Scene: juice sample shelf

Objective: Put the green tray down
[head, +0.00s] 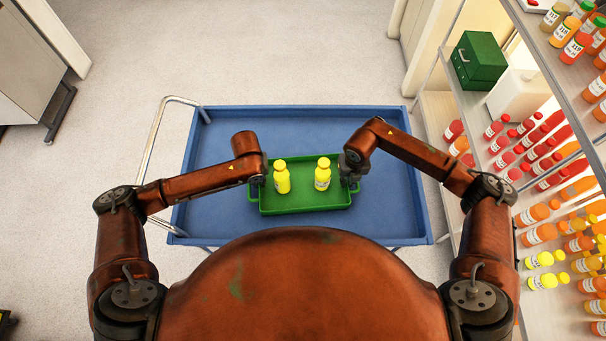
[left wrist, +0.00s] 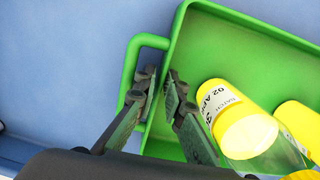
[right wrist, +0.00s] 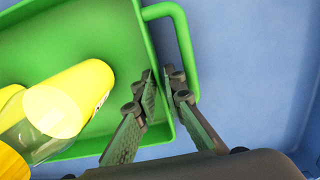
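The green tray (head: 305,201) is over the blue cart top and looks level; whether it touches the surface I cannot tell. Two yellow-capped bottles stand upright in it, a left one (head: 282,178) and a right one (head: 322,174). My left gripper (left wrist: 160,82) is shut on the tray's left end wall, one finger inside and one outside, within the handle loop (left wrist: 131,62). My right gripper (right wrist: 160,78) is shut on the right end wall the same way, beside the right handle (right wrist: 186,42). The tray's underside is hidden.
The blue cart (head: 388,218) has a raised rim and a metal push handle (head: 155,140) at left. Bare blue surface surrounds the tray. At right stands a shelf with several juice bottles (head: 545,235), a green box (head: 479,60) and a white container (head: 518,95).

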